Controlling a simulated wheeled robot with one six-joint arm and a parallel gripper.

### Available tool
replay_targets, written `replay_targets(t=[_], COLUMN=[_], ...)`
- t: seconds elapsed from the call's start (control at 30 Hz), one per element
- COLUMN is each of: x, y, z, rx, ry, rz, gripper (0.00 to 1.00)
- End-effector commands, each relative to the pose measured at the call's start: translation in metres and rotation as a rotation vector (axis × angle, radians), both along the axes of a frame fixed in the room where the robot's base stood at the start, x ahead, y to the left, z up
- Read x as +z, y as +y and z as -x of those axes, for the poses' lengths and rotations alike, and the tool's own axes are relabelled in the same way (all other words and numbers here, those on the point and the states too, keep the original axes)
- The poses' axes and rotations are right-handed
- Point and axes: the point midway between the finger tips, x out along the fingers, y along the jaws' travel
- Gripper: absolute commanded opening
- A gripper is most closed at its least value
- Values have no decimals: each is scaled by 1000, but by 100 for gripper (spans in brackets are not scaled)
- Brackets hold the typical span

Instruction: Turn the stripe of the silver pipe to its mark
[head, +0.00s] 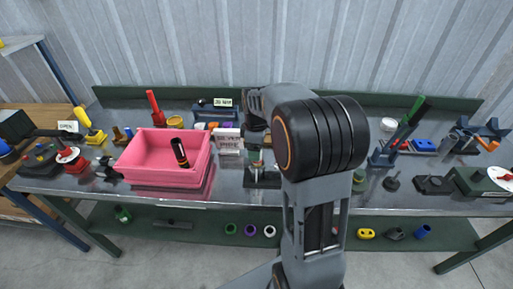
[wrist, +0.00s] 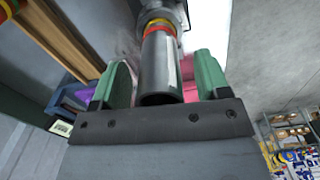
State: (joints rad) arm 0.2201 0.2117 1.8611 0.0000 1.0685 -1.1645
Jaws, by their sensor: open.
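The silver pipe (wrist: 160,68) shows in the wrist view as a grey tube with its open end towards the camera. Red and yellow bands (wrist: 158,28) ring it farther along. My gripper (wrist: 163,60) is open, with one green finger on each side of the pipe and a visible gap at both sides. I cannot make out a lengthwise stripe or its mark. In the head view my arm hides much of this spot; a dark stand (head: 262,179) shows on the bench below my gripper.
Tools and fixtures crowd the right, including a dark stand with a green handle (head: 414,109).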

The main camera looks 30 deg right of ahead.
Motion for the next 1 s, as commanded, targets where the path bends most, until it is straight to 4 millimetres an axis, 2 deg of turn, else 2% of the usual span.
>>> replay_targets(t=[0.37,0.9,1.0], x=[-3,-3,-3], y=[0,0,0], z=[0,0,0], rx=[0,0,-1], ry=[0,0,0], rz=[0,0,0], gripper=[68,16,10])
